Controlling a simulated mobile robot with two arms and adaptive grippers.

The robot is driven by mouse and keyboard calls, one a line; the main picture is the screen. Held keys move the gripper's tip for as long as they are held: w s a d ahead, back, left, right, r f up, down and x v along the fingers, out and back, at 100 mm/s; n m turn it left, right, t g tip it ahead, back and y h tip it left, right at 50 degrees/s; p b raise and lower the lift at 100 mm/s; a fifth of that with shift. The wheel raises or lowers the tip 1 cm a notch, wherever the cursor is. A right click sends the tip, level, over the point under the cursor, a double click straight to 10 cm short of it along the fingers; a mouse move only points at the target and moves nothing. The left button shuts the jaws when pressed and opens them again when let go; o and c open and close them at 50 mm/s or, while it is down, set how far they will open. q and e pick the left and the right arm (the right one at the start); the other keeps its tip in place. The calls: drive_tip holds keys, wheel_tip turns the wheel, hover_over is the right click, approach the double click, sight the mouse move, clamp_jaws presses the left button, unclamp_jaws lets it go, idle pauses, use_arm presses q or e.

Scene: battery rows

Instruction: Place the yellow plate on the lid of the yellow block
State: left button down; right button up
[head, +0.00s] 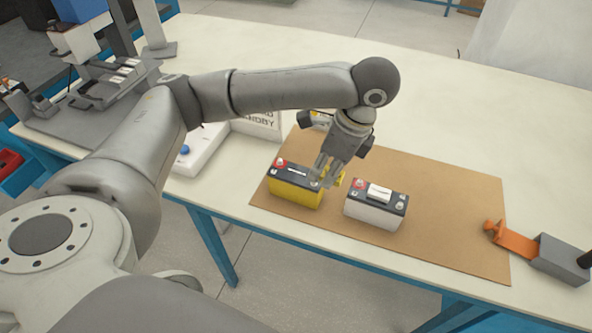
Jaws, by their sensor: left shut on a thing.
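The yellow block (294,191) stands on the brown mat, with a dark lid (285,172) bearing a red terminal and a small pale mark. My left gripper (327,173) reaches down at the right end of this lid, fingers close together. A small yellow piece, seemingly the yellow plate (340,180), shows at its fingertips, partly hidden by the fingers. It is just right of the yellow block; I cannot tell whether they touch. My right gripper is out of view.
A white block (372,211) with a white plate (379,192) on its dark lid stands close on the right. The brown mat (450,200) is clear further right, up to an orange and grey clamp-like device (518,240). A white box (205,150) stands left.

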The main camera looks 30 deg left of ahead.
use_arm(q)
drive_tip(key=w+a+f, duration=0.4)
drive_tip(key=a, duration=0.5)
drive_tip(key=p, duration=0.1)
hover_over(291, 172)
drive_tip(key=d, duration=0.2)
drive_tip(key=x, duration=0.4)
drive_tip(key=shift+d+f, duration=0.1)
drive_tip(key=shift+d, duration=0.3)
drive_tip(key=shift+w+a+f, duration=0.15)
drive_tip(key=shift+a+f, duration=0.2)
drive_tip(key=shift+f, duration=0.2)
drive_tip(key=x, duration=0.3)
drive_tip(key=shift+w+d+f+p, duration=0.15)
drive_tip(key=shift+w+f+p, duration=0.05)
drive_tip(key=shift+p, duration=0.15)
drive_tip(key=shift+s+d+f, duration=0.1)
drive_tip(key=shift+s+f, duration=0.05)
drive_tip(key=shift+f, duration=0.05)
